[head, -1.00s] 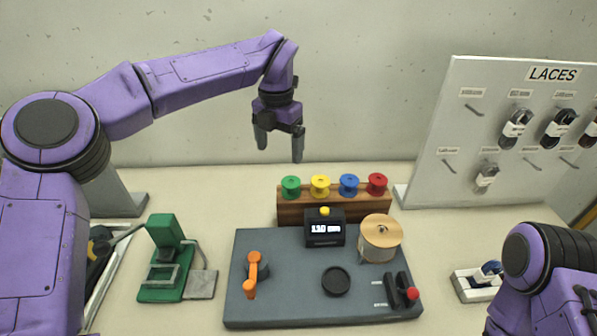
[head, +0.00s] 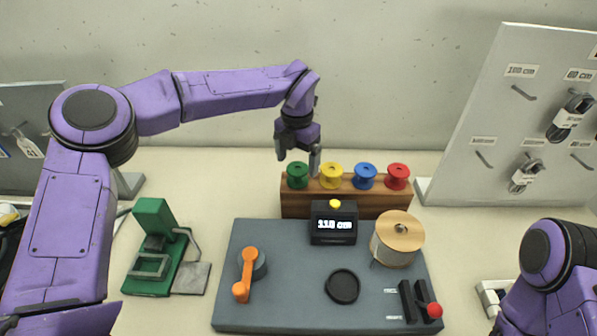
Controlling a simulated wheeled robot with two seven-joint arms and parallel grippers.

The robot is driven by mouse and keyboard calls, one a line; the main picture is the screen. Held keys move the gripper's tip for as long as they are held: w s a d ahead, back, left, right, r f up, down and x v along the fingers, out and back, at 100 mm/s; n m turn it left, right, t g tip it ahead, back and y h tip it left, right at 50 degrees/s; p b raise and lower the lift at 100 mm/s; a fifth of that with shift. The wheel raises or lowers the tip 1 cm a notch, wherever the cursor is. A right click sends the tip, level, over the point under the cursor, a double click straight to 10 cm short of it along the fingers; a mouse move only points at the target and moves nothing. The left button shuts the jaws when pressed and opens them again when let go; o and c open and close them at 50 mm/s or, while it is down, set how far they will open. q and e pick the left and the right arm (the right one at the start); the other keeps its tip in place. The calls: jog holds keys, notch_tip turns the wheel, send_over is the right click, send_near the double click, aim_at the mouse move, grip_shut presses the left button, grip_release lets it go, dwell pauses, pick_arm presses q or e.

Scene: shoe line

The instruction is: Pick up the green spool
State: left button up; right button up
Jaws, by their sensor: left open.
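The green spool (head: 297,175) stands at the left end of a row of spools on a wooden rack (head: 345,203). My left gripper (head: 297,163) is open, pointing down, directly over the green spool. One finger is at the spool's left and the other at its right, in front of the gap to the yellow spool (head: 331,175). I cannot tell whether the fingers touch the spool. My right arm shows only at the lower right, and its gripper is out of view.
A blue spool (head: 364,176) and a red spool (head: 397,176) stand further right on the rack. In front is a grey board (head: 290,290) with a display box (head: 333,222), a tan reel (head: 397,239) and an orange crank (head: 246,275). A green press (head: 155,250) stands left.

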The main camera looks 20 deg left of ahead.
aim_at(298, 168)
pick_arm(q)
notch_tip(298, 168, down, 3)
jog(key=shift+f+p, duration=0.2)
jog(key=shift+p, duration=0.1)
jog(key=c, duration=1.1)
jog(key=shift+r, duration=0.1)
jog(key=shift+c, duration=0.2)
